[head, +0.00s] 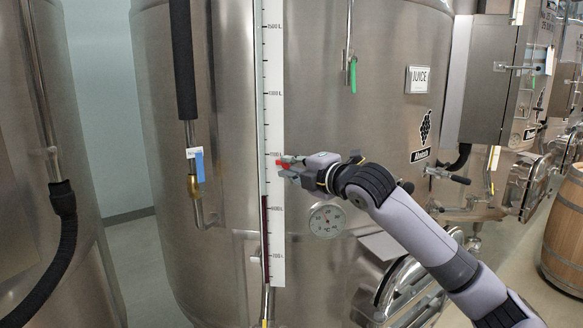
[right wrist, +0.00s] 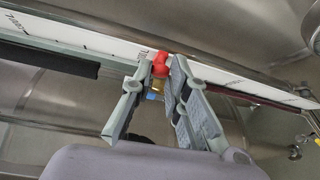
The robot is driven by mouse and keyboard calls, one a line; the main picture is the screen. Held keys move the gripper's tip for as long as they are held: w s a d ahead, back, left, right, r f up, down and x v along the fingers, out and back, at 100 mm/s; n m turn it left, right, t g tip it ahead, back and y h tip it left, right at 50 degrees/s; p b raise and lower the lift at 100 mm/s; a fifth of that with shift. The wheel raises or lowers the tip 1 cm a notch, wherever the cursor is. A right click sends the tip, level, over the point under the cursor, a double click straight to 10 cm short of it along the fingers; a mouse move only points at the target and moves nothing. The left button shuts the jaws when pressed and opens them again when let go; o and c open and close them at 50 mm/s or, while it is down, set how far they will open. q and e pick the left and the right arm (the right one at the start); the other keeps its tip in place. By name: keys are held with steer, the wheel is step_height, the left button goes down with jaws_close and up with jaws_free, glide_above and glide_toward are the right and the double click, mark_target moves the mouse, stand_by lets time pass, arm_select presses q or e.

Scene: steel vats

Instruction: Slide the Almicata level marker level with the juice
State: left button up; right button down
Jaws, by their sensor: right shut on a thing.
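The red level marker (head: 281,164) is at the white scale board (head: 273,120) on the front of the steel vat labelled Almicata. My right gripper (head: 285,168) reaches in from the right and is shut on the marker. The sight tube (head: 264,100) runs along the board's left edge. The dark red juice (head: 264,240) in it tops out below the marker. My left gripper is not in view.
A dial thermometer (head: 326,220) sits just below my right gripper. A pipe with a blue tag (head: 198,166) stands left of the board. A barrel (head: 566,230) stands far right.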

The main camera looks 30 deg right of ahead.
step_height(320, 180, down, 9)
steer(key=b, duration=0.4)
steer(key=shift+b, duration=0.3)
steer(key=c, duration=1.5)
jaws_free()
steer(key=shift+c, duration=0.2)
steer(key=shift+s, duration=0.2)
glide_toward(283, 199)
steer(key=shift+s, duration=0.45)
